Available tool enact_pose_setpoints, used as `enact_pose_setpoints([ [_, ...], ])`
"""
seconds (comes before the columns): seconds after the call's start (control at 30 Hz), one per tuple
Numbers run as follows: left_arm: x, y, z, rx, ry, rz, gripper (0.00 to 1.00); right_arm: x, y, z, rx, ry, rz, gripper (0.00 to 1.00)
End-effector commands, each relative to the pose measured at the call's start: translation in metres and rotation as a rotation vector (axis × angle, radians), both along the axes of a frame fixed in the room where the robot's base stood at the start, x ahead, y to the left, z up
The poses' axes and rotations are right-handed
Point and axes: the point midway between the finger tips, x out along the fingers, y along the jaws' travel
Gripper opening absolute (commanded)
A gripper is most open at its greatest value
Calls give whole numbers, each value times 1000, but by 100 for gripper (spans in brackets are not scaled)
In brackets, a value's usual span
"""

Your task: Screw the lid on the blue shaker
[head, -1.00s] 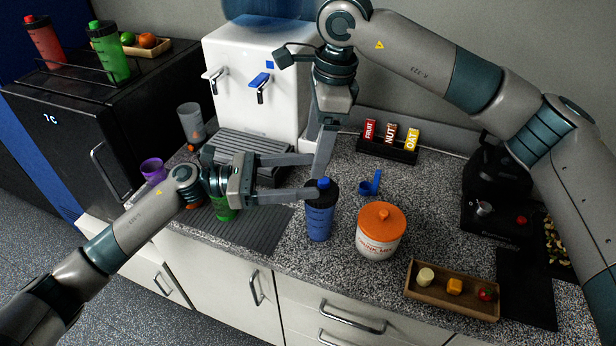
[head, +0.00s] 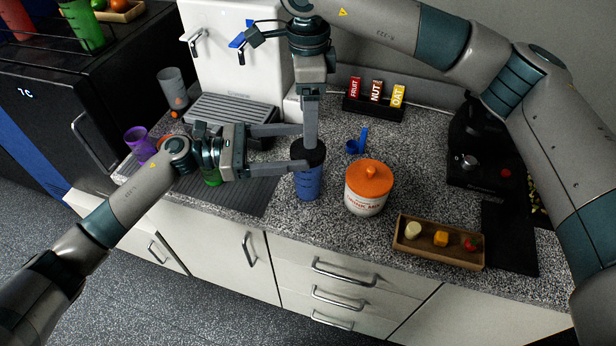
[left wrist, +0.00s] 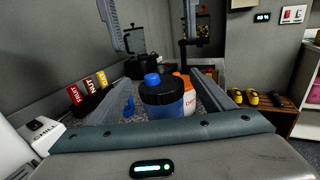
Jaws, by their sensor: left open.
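The blue shaker (head: 308,184) stands upright on the speckled counter with a black lid (head: 308,155) on top. In the left wrist view the lid (left wrist: 160,94) has a blue cap; in the head view my right gripper hides that cap. I cannot tell whether the lid is tight. My left gripper (head: 301,148) is open and level, its fingers at either side of the shaker's upper part, apart from it. My right gripper (head: 310,144) points down right over the lid. The left wrist view shows its two fingers spread wider than the lid.
A white drink-mix tub with an orange lid (head: 368,190) stands close right of the shaker. A blue scoop (head: 358,143) lies behind it. A wooden tray (head: 440,258) is at the front right. A bar rack (head: 374,107) and water dispenser (head: 228,66) stand behind.

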Motion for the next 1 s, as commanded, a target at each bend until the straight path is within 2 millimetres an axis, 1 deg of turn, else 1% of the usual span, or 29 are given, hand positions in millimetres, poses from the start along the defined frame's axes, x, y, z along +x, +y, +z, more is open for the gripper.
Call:
enact_pose_setpoints([
  [0.03, 1, 0, -8, 1, 3, 2, 75, 0, 0, 0, 0, 0, 0, 75],
  [0.3, 0, 0, -52, 0, 4, 2, 75, 0, 0, 0, 0, 0, 0, 75],
  [0.37, 1, -12, -49, -3, -2, -2, 75, 0, 0, 0, 0, 0, 0, 75],
  [0.5, 3, -35, -49, -1, -1, -2, 75, 0, 0, 0, 0, 0, 0, 75],
  [0.7, 6, -60, -50, -1, 0, -1, 75, 0, 0, 0, 0, 0, 0, 75],
  [0.83, 8, -69, -50, 0, -1, 2, 75, 0, 0, 0, 0, 0, 0, 75],
  [1.0, 8, -74, -50, 0, -1, 1, 75, 0, 0, 0, 0, 0, 0, 75],
])
